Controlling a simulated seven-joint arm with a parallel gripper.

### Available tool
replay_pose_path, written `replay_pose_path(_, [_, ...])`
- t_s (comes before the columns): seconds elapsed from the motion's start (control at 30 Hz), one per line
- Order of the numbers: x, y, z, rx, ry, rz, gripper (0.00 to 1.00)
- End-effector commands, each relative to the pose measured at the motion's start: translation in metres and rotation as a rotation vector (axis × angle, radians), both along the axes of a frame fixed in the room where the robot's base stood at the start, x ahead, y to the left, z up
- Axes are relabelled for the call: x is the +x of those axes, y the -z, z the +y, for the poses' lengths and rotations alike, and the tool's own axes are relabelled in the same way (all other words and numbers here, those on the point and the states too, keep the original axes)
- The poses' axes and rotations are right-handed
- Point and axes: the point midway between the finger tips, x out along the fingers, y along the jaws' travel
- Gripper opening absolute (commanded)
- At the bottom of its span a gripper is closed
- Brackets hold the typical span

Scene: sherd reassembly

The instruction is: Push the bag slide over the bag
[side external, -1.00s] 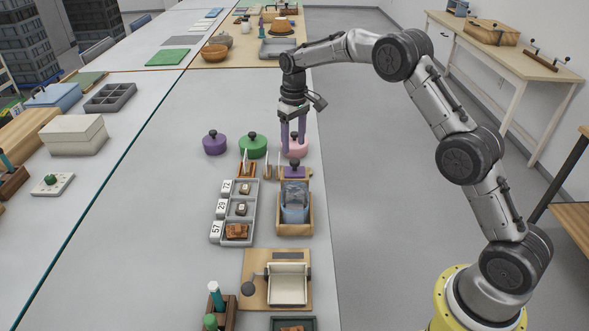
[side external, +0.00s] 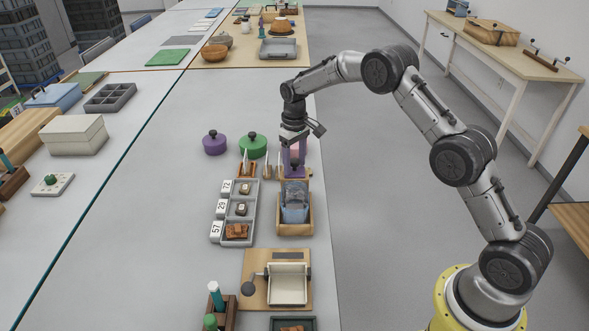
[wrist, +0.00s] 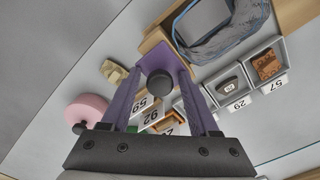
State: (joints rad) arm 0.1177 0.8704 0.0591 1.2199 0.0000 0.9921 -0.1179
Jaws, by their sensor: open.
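The bag slide is a purple piece with a black knob, seen in the wrist view (wrist: 153,53) at the end of the wooden box (side external: 281,229). In the side view the slide is mostly hidden by my gripper (side external: 294,172). The clear bluish bag (side external: 295,208) stands in the box, on the near side of the slide; it also shows in the wrist view (wrist: 207,45). My gripper's purple fingers are open, one on each side of the black knob (wrist: 159,85). I cannot tell whether they touch it.
A grey tray (side external: 251,213) with sherds and number cards lies left of the box. Purple (side external: 214,145) and green (side external: 252,146) round lids stand behind, with a pink lid (wrist: 86,109). A wooden board with a cream tray (side external: 287,284) lies in front. The table's right edge is close.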

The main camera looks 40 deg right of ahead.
Motion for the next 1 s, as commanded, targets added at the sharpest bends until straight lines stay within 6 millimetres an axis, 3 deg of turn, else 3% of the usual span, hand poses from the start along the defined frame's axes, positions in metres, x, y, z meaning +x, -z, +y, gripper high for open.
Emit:
replay_pose_path(0.17, [0.0000, 0.0021, 0.0000, 0.000, 0.000, 0.000, 0.58])
replay_pose_path(0.4, [-0.0006, 0.0028, 0.0000, 0.000, 0.000, 0.003, 0.14])
replay_pose_path(0.47, [-0.0008, 0.0029, 0.0001, 0.000, 0.000, 0.003, 0.07])
replay_pose_path(1.0, [-0.0089, 0.0039, 0.0076, 0.001, -0.001, 0.008, 0.07])
